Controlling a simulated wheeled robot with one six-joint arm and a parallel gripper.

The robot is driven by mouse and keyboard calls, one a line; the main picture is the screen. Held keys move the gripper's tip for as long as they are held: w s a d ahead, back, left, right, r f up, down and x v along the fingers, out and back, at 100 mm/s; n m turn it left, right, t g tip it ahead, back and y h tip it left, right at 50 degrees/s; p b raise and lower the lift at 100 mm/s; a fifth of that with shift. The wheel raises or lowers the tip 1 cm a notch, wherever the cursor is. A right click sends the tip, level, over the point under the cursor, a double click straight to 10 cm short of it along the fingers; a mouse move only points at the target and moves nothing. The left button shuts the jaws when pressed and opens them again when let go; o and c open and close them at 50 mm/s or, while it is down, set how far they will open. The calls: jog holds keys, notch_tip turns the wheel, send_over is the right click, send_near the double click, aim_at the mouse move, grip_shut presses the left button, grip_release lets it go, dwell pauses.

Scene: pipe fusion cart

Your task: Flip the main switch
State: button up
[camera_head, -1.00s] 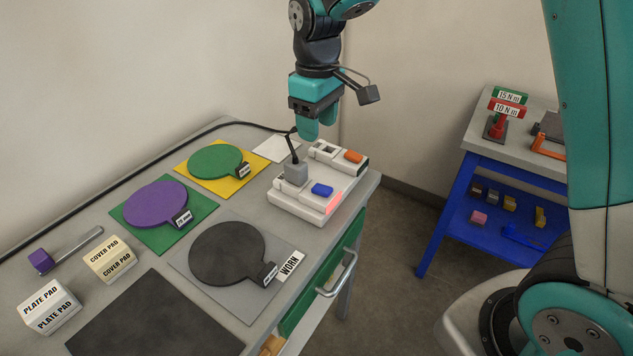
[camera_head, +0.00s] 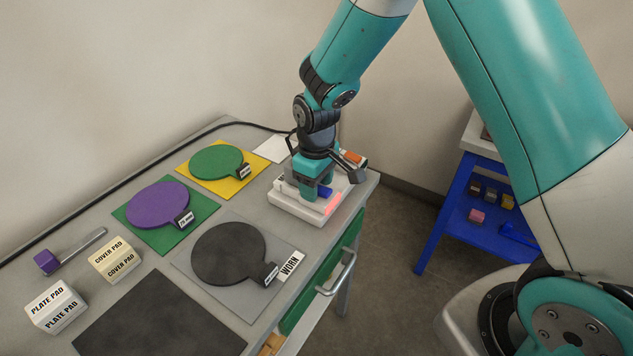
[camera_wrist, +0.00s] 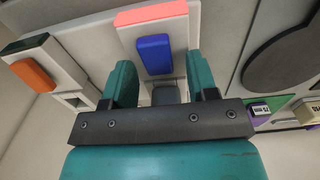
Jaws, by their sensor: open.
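A white switch box (camera_head: 292,209) sits at the table's far right corner. It bears a blue rocker switch (camera_wrist: 154,54) beside a lit red panel (camera_wrist: 152,13), and an orange rocker switch (camera_wrist: 33,77) on its other section. A grey plug (camera_wrist: 165,95) stands in the box behind the blue switch, mostly hidden by my gripper in the head view. My gripper (camera_head: 316,190) points down at the blue-switch section. Its jaws (camera_wrist: 158,80) are open and empty, spread to either side of the plug's line. I cannot tell whether they touch the box. Neither switch carries a readable label.
Left on the table lie a green disc (camera_head: 216,161), a purple disc (camera_head: 157,205) and a dark disc (camera_head: 228,253) marked worn. A black cable (camera_head: 186,145) runs along the back edge. A blue side cart (camera_head: 453,215) stands right, across a floor gap.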

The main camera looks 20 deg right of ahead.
jog(key=c, duration=0.9)
jog(key=t+b, duration=0.1)
jog(key=y+b, duration=0.1)
jog(key=b, duration=0.1)
jog(key=shift+s+d+f+t, duration=0.2)
jog(key=shift+t, duration=0.2)
jog(key=shift+s+r+t+y+b, duration=0.15)
jog(key=shift+r+t+y+b, duration=0.15)
jog(key=shift+t+y+b, duration=0.5)
jog(key=shift+r, duration=0.1)
jog(key=o, duration=0.9)
